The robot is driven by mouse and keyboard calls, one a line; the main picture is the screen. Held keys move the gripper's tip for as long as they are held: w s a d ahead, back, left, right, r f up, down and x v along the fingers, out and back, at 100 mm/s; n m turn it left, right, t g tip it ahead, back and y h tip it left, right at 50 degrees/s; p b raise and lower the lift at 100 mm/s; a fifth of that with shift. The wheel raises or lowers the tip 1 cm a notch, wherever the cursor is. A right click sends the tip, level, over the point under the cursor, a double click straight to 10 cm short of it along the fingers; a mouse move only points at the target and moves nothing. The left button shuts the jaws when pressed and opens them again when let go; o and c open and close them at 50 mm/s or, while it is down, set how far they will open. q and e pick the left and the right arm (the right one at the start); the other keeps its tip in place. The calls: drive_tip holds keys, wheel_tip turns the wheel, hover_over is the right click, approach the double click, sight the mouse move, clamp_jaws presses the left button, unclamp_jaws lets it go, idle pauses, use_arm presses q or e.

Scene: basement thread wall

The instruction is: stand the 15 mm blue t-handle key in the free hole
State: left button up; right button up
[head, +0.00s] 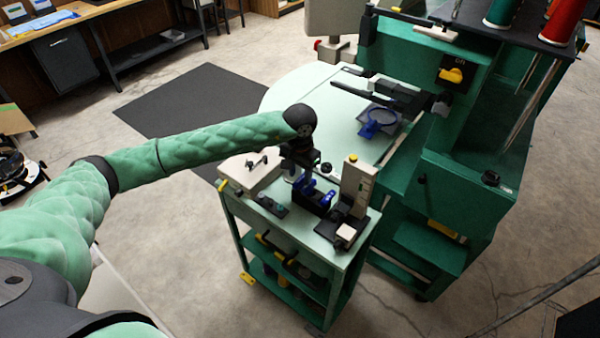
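Blue handles (327,201) show at a dark block (313,204) on top of the green cart (282,228). They are too small to tell which is the 15 mm t-handle key, and no free hole can be made out. My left gripper (297,176) points down over the cart top, just behind and left of the block, close to the blue handles. Its fingers are small and dark, so I cannot tell whether they are open or hold anything. My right gripper is not in view.
A pale box (250,172) with a small dark piece on it stands at the cart's left. A grey upright unit (357,186) stands at the right. A green machine (465,150) rises at the right.

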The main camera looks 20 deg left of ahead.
use_arm(q)
drive_tip(key=shift+r+b, duration=0.35)
wheel_tip(320, 180, up, 6)
drive_tip(key=shift+f+b, duration=0.2)
drive_tip(key=shift+b, duration=1)
drive_tip(key=shift+r, duration=0.7)
